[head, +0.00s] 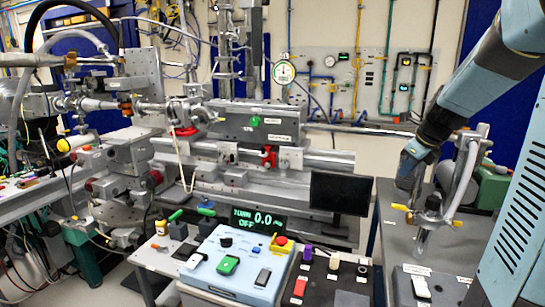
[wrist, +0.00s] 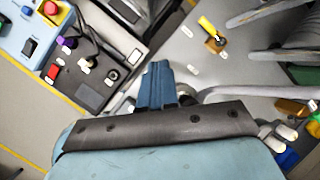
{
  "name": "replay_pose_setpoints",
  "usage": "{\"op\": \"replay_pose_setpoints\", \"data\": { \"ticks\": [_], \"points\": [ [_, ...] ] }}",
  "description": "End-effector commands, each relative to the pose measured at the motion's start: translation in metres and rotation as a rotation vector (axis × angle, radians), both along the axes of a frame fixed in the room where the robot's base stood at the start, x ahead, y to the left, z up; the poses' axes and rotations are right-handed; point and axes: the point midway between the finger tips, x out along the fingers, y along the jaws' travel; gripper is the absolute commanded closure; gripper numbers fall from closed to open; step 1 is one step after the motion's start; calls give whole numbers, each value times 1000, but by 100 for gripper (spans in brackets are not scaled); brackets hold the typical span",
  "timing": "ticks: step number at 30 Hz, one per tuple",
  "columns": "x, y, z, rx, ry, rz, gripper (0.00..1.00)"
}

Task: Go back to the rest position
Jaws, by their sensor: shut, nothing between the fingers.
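My arm reaches in from the upper right of the head view. My gripper (head: 405,178) points down above the grey bench at the right, behind the vertical metal fitting with yellow handles. In the wrist view the blue fingers of my gripper (wrist: 155,78) are together, with nothing held between them. The fingertips are hard to make out in the head view.
A blue control box (head: 232,264) with a red stop button (head: 281,240) and a black switch panel (head: 325,277) stand at front centre. A dark monitor (head: 340,193) is behind them. A yellow-handled valve (wrist: 212,38) and hoses crowd the right bench. Beamline equipment (head: 255,123) fills the back.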

Motion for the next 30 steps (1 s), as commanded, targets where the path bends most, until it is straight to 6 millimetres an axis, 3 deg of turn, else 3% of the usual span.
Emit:
{"op": "replay_pose_setpoints", "data": {
  "ticks": [6,15,24,30],
  "points": [
    [-51,49,23,-203,-64,502,100],
    [-126,106,42,-549,-148,1186,100],
    [-202,146,42,-945,-172,1847,100],
    [-238,159,35,-1150,-139,2175,100]
  ]
}}
